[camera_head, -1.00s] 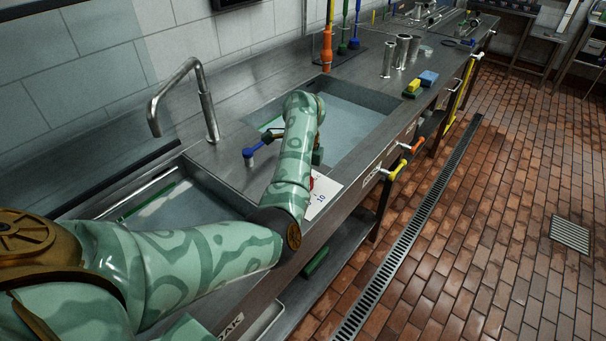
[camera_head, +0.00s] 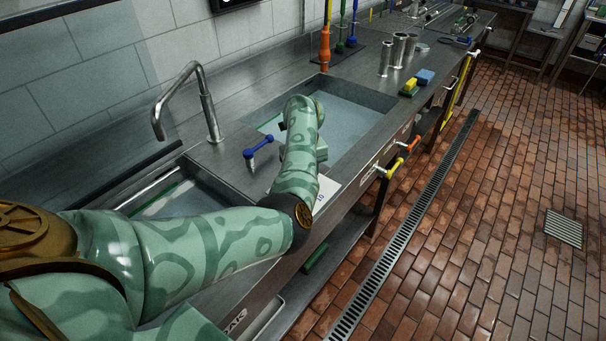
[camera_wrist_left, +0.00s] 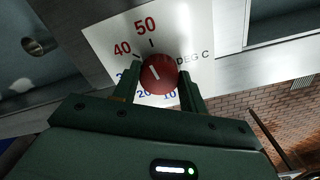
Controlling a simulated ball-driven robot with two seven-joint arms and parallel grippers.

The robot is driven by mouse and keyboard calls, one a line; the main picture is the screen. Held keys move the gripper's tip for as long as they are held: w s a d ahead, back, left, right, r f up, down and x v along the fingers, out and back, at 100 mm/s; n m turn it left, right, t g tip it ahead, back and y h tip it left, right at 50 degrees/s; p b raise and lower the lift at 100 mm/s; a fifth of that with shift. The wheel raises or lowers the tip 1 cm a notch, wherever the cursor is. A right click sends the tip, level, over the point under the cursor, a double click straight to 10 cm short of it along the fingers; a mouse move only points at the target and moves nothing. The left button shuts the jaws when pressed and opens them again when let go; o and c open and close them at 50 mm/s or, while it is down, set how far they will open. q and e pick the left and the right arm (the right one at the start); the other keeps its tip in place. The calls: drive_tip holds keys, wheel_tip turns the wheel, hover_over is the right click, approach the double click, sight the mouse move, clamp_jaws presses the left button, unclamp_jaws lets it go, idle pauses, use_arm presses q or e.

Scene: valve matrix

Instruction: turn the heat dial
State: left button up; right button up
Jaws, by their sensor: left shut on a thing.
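The heat dial (camera_wrist_left: 158,73) is a round red knob with a white pointer line, in the left wrist view. It sits on a white plate (camera_wrist_left: 195,42) printed with 50, 40, 20, 10 and DEG C; another number is partly covered. The pointer line is tilted, its upper end toward the upper left. My left gripper (camera_wrist_left: 160,88) has one finger on each side of the dial and is shut on it. In the head view my left arm hides the dial and most of the gripper; part of the plate (camera_head: 327,192) shows. My right gripper is not in view.
A blue lever (camera_head: 259,148) stands on the counter left of my arm, near a steel tap (camera_head: 207,105). Sinks (camera_head: 355,115) lie behind and left. Yellow (camera_head: 390,168) and orange (camera_head: 410,144) handles stick out from the counter front. The floor at right is clear.

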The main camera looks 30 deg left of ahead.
use_arm(q)
drive_tip(key=shift+m, duration=0.6)
drive_tip(key=o, duration=1)
drive_tip(key=shift+c, duration=0.2)
drive_tip(key=shift+r, duration=0.1)
wheel_tip(320, 180, up, 16)
drive_tip(key=p, duration=0.5)
drive_tip(key=shift+p, duration=0.3)
drive_tip(key=shift+d, duration=0.1)
